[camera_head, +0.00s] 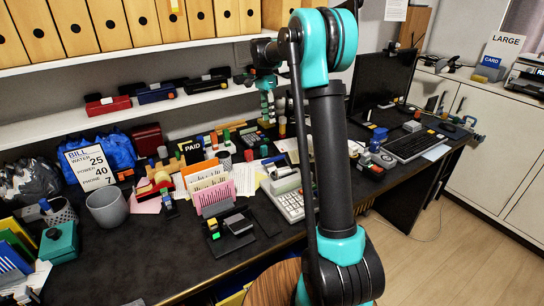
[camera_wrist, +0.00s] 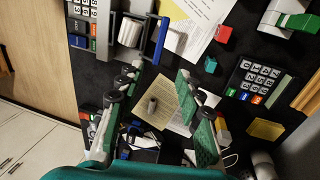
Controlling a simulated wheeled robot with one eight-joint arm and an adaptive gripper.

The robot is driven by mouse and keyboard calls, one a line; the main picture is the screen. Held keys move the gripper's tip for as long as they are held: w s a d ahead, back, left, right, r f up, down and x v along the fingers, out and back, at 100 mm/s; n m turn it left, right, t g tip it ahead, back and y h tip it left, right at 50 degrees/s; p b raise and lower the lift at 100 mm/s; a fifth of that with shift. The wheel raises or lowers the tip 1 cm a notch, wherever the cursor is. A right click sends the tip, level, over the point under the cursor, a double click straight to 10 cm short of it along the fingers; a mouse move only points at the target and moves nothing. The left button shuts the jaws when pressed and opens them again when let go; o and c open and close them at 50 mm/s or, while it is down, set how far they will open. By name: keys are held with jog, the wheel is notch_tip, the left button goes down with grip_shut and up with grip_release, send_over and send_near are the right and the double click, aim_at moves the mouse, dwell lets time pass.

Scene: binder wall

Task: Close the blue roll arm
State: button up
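The printing calculator (camera_wrist: 84,22) lies at the upper left of the wrist view, with a white paper roll (camera_wrist: 130,32) at its end. The blue roll arm (camera_wrist: 159,40) stands out beside the roll, swung away from it at an angle. In the head view the calculator (camera_head: 292,203) is partly behind my arm, and the blue arm cannot be made out there. My gripper (camera_wrist: 158,79) is open and empty, its two green-padded fingers spread above the desk. The blue arm lies just beyond the fingertips, apparently apart from them. In the head view my gripper (camera_head: 267,102) hangs above the desk.
Papers (camera_wrist: 176,100), a red block (camera_wrist: 223,34), a green block (camera_wrist: 210,65) and a keypad device (camera_wrist: 256,79) lie near the gripper. A pink letter holder (camera_head: 215,203) stands left of the calculator. A shelf (camera_head: 150,113) runs behind.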

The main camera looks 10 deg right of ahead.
aim_at(273, 158)
jog(key=s+f, duration=0.1)
jog(key=f, duration=0.4)
jog(key=s+f, duration=0.1)
jog(key=f, duration=0.5)
jog(key=s+d+f, duration=0.1)
jog(key=f, duration=0.5)
jog(key=shift+d, duration=0.1)
grip_shut()
